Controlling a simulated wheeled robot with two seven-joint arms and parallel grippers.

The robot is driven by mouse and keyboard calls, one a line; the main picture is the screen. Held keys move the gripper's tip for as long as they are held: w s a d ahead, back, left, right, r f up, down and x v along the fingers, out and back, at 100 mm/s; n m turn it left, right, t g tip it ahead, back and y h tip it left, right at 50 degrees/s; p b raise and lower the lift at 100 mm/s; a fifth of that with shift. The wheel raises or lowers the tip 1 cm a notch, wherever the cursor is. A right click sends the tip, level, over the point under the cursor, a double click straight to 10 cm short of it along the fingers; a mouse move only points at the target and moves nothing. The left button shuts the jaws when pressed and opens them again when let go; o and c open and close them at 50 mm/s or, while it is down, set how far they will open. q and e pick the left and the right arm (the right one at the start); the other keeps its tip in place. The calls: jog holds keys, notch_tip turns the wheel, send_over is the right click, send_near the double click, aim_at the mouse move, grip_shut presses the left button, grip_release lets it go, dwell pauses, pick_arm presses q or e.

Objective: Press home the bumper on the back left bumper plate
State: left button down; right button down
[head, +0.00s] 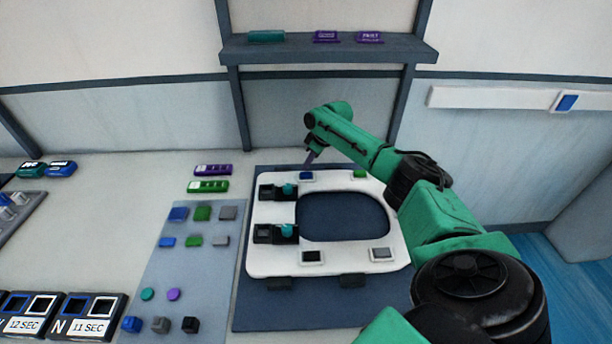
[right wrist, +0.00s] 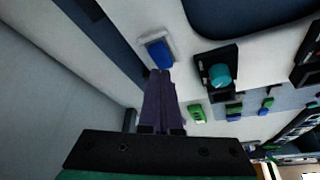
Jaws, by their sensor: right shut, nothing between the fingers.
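The white toilet seat (head: 272,265) lies on a dark blue mat. A blue bumper (head: 306,175) sits on the plate at its far left corner; in the right wrist view the blue bumper (right wrist: 160,54) is on a pale grey plate (right wrist: 151,37). I cannot tell how deep it sits. My right gripper (head: 309,159) has purple fingers and is shut and empty, pointing down at this bumper. In the right wrist view its fingertips (right wrist: 158,74) are at the bumper's near edge; touching or just above, I cannot tell. My left gripper is not in view.
The other seat corners carry green (head: 360,174), black (head: 312,256) and grey (head: 381,253) bumpers. Two black hinge blocks with teal knobs (head: 288,189) stand on the seat's left side. A pale blue mat (head: 190,285) with several small parts lies left. A shelf (head: 330,50) hangs behind.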

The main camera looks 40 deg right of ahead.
aim_at(308, 174)
jog(key=shift+f+b, duration=0.65)
jog(key=shift+f, duration=0.4)
jog(key=shift+r, duration=0.1)
dwell(0.6)
notch_tip(308, 174, up, 8)
jog(key=p, duration=0.7)
dwell(0.3)
